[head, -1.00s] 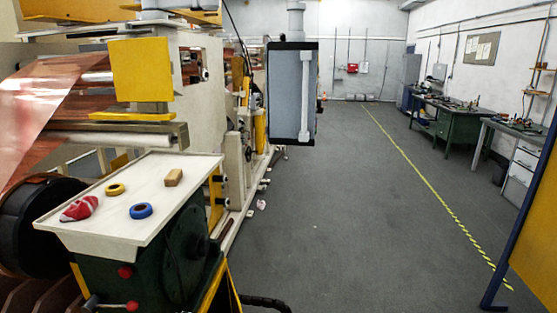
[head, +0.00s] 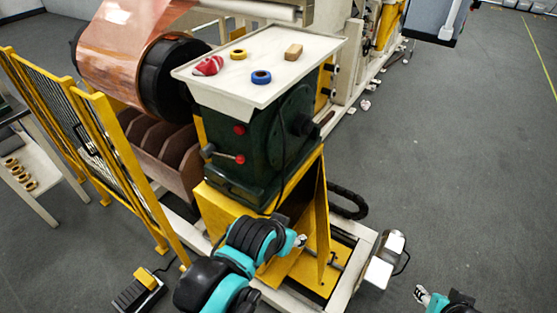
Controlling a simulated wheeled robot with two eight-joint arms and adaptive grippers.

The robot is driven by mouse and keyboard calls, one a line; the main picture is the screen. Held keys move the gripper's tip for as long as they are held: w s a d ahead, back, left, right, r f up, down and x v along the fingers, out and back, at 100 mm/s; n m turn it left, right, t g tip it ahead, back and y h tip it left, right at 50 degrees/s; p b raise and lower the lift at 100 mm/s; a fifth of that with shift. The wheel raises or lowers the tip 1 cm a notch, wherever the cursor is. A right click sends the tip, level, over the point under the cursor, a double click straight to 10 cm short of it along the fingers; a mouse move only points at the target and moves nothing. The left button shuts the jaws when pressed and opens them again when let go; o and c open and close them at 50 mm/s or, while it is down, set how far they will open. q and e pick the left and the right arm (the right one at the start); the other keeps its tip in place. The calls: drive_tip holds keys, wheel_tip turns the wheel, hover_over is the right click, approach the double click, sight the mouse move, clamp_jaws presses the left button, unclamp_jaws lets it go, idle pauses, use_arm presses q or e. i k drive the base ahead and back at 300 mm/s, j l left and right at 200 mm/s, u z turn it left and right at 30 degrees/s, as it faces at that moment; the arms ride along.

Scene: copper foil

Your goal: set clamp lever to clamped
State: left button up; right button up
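A lever with a silver shaft and red knob (head: 239,160) sits on the front of the dark green machine box (head: 235,185); I take it to be the clamp lever. It points right and slightly down from its grey hub (head: 208,150). A second red knob (head: 239,130) sits just above it. My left gripper (head: 301,241) is below and right of the lever, in front of the yellow stand, apart from the lever. My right gripper (head: 421,293) is low at the right over the floor. Both are too small to tell open from shut.
A yellow fence (head: 130,165) and foot pedal (head: 138,291) are left. The yellow stand (head: 230,212) is below.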

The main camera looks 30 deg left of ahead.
sight(210, 150)
drive_tip(key=u, duration=1.3)
